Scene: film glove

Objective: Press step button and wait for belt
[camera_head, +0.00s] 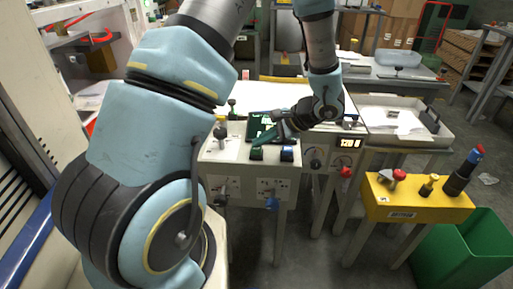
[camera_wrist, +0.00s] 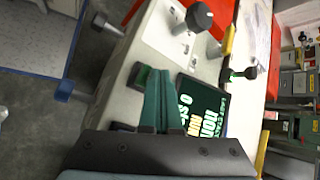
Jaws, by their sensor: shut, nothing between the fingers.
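A pale control box (camera_head: 225,155) stands in the middle of the head view, with a dark green button (camera_head: 256,153) and a dark blue button (camera_head: 287,154) on its front edge. I cannot read which one is the step button. My gripper (camera_head: 257,142) is shut and empty, its green fingers just above and behind the green button. In the wrist view the fingertips (camera_wrist: 158,72) appear right beside the green button (camera_wrist: 142,78); contact cannot be told. A screen with green and yellow text (camera_wrist: 204,105) lies right of the fingers. The belt is not clearly identifiable.
At right are a yellow box with several knobs (camera_head: 405,203), a green bin (camera_head: 470,255) and a tray with papers (camera_head: 440,137). Open floor shows between the stands.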

